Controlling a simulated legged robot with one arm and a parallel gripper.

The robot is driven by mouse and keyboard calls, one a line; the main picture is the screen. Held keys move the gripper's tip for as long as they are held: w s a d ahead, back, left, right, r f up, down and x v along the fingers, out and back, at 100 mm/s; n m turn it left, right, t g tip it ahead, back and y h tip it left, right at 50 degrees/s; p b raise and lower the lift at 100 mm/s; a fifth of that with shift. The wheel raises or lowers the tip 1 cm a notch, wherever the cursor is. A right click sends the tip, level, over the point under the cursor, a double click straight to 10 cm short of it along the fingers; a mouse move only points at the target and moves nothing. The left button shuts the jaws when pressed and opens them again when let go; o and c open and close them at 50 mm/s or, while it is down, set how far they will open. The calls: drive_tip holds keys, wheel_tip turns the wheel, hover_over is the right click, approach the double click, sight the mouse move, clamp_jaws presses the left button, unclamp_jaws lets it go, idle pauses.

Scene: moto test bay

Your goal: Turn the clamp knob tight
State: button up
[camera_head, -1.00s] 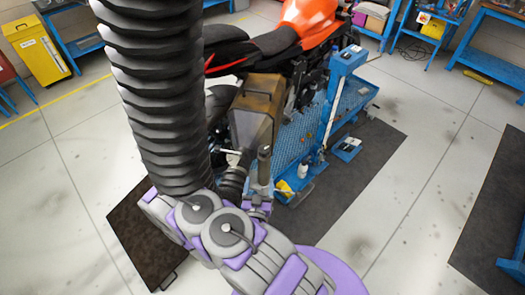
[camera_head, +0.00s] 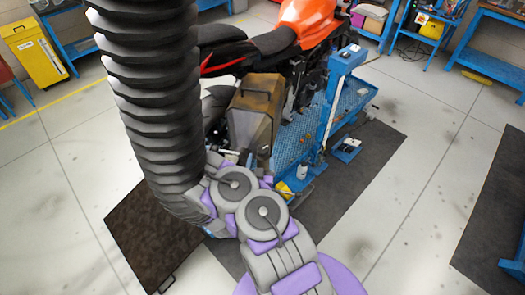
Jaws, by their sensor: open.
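I cannot make out the clamp knob. The grey and purple joints of my arm fill the lower middle of the head view, and a thick black ribbed hose (camera_head: 150,100) hangs at their left. My gripper is hidden behind the arm joints, so I cannot see its fingers or what they touch. An orange and black motorcycle (camera_head: 300,22) stands just beyond on a blue perforated stand (camera_head: 292,148). A brown and grey metal box-like part (camera_head: 250,115) sits at the motorcycle's rear, right above my arm's far end.
A blue post (camera_head: 338,85) rises at the stand's right. A small white bottle (camera_head: 302,171) and a yellow item (camera_head: 284,189) sit low near my arm. Dark mats (camera_head: 350,195) lie on the floor. A yellow cabinet (camera_head: 35,50) stands back left.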

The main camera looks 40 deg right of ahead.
sight(262, 155)
drive_tip(key=shift+b+x, duration=0.4)
drive_tip(key=shift+x, duration=2.5)
drive_tip(key=c, duration=1)
